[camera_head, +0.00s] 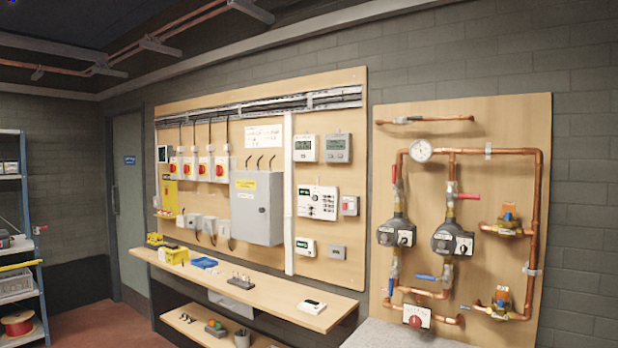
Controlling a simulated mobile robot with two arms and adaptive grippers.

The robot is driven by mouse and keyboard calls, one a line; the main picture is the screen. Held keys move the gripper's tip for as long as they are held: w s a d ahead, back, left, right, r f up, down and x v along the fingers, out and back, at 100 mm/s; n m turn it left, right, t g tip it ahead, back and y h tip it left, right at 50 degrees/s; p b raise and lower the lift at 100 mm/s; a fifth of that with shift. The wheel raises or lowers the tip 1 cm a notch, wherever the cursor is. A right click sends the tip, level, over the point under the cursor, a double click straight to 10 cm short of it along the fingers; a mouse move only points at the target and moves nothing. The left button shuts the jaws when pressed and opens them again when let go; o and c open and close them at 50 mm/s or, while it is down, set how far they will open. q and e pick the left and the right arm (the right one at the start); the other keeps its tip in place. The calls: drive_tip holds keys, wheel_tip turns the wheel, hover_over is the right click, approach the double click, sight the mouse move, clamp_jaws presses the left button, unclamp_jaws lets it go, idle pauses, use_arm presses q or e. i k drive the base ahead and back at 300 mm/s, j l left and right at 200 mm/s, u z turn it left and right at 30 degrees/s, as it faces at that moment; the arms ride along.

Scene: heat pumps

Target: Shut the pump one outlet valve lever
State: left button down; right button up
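Two dark grey pumps sit on copper pipes on the right-hand wooden board: a left pump (397,231) and a right pump (452,238). Above the left pump a red lever (394,174) stands upright, along its pipe. Above the right pump a red lever (468,196) points right, across its pipe. Below the left pump a blue lever (390,287) is upright. Below the right pump a blue lever (427,277) lies sideways. The pump labels are too small to read, so I cannot tell which is pump one. Neither gripper is in view.
A round gauge (421,150) sits near the board's top. Orange-topped valves (508,218) stand on the right pipe. Left of the board, a wooden bench (275,297) juts out under a panel with a grey cabinet (257,208). A shelf rack (25,200) stands far left. Red floor shows at lower left.

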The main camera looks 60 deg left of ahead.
sight(396, 191)
drive_tip(key=u, duration=1.65)
drive_tip(key=z, duration=0.3)
drive_tip(key=i+j+z, duration=0.4)
drive_tip(key=j, duration=0.25)
drive_tip(key=i+j+z, duration=0.45)
drive_tip(key=j, duration=0.25)
drive_tip(key=i+j, duration=0.1)
drive_tip(key=j, duration=0.35)
drive_tip(key=i+j, duration=0.15)
drive_tip(key=j, duration=0.3)
drive_tip(key=i+j, duration=0.1)
drive_tip(key=j, duration=0.4)
drive_tip(key=i+j+z, duration=0.1)
drive_tip(key=j, duration=0.35)
